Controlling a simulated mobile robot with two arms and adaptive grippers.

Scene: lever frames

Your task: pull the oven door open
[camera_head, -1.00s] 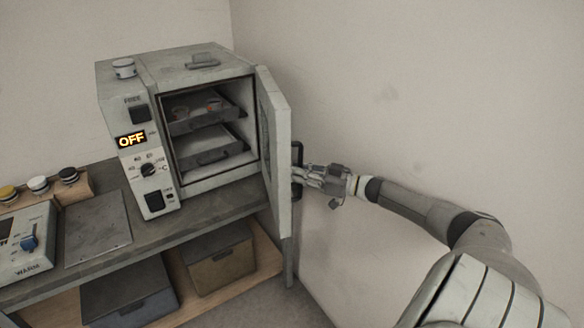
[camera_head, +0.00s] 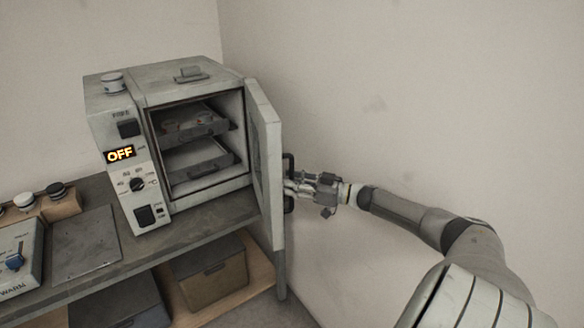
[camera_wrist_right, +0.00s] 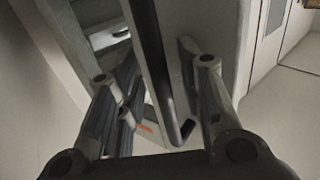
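The oven (camera_head: 160,82) is a grey box on the bench, with its display reading OFF. Its door (camera_head: 266,165) stands wide open, swung out on the right side, so the racks inside show. The dark door handle (camera_head: 289,165) is on the door's outer face. My right gripper (camera_head: 296,187) is at this handle from the right. In the right wrist view the handle bar (camera_wrist_right: 150,60) runs between the spread fingers of my right gripper (camera_wrist_right: 157,75), with gaps beside it; the fingers look open. My left gripper is not in view.
Two racks (camera_head: 200,160) sit inside the oven. A flat plate (camera_head: 88,245) and a device marked WARM (camera_head: 20,262) are on the bench to the left. Lidded boxes (camera_head: 212,272) stand on the shelf below. The wall (camera_head: 400,90) is close behind the right arm.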

